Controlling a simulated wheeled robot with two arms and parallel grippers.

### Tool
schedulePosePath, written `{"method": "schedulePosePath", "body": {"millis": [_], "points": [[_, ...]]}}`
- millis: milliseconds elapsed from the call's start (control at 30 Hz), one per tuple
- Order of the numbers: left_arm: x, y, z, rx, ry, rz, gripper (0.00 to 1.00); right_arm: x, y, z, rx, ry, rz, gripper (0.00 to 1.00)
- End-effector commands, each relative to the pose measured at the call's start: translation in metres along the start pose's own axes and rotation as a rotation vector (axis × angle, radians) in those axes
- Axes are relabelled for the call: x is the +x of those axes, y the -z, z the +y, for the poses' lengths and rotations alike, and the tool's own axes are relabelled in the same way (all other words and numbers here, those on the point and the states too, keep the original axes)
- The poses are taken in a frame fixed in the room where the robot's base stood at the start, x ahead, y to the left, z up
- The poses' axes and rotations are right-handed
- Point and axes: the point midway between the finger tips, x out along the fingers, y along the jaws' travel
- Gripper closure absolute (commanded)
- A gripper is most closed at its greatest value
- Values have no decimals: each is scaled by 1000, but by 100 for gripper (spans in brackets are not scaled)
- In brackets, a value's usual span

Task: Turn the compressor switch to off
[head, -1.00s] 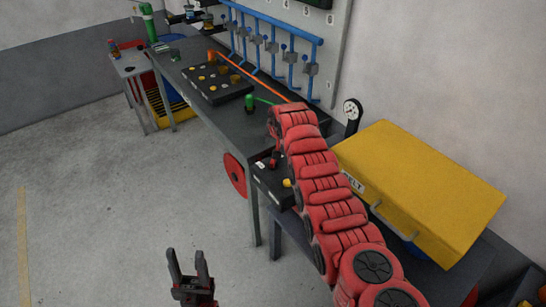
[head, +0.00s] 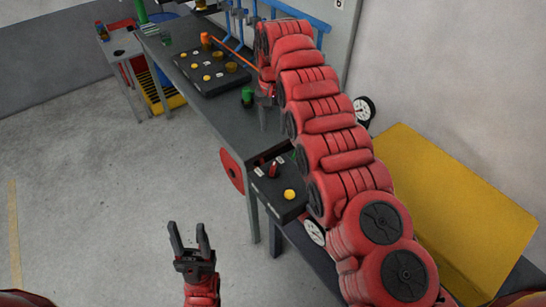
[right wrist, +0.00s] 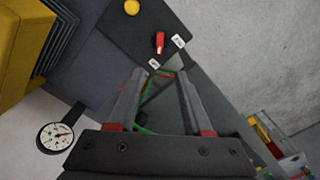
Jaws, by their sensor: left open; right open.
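The compressor switch is a red knob (head: 273,170) on a black control box (head: 265,190), beside a yellow button (head: 290,194). In the right wrist view the red knob (right wrist: 160,42) stands near two small white labels (right wrist: 179,41), too small to read. My right gripper (head: 265,118) is beyond the box in the head view, largely hidden by its own red arm. In the right wrist view its fingers (right wrist: 158,92) are apart with nothing held, and the knob lies clear of their tips. My left gripper (head: 188,232) is open and empty above the floor.
A dark workbench (head: 222,118) carries a black block with yellow pieces (head: 207,70) and a green-topped item (head: 247,97). A yellow case (head: 465,200) sits at right, with a round gauge (head: 364,109) near the wall. The floor at left is clear.

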Motion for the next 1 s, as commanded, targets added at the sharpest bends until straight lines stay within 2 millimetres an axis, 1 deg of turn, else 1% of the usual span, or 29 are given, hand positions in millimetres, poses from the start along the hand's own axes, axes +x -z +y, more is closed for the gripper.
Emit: {"method": "schedulePosePath", "body": {"millis": [33, 467, 500, 533, 800, 900, 1000], "points": [[-12, -2, 1, 0, 0, -1, 50, 12, 0, 0, 0, 0, -1, 50], [-91, -15, 4, 0, 0, 0, 50, 96, 2, 1, 2, 1, 3, 50], [-79, -13, 4, 0, 0, -1, 50, 93, 2, 1, 1, -2, 2, 50], [-76, -13, 4, 0, 0, 0, 50, 99, 2, 2, 2, -4, -1, 50], [-64, -11, 3, 0, 0, 0, 50, 146, -1, 0, 0, -2, -3, 50], [-62, -10, 3, 0, 0, 0, 50, 159, 0, 0, 0, -1, -1, 50], [-61, -10, 3, 0, 0, 0, 50, 166, 0, 0, 0, -2, -2, 50]]}}
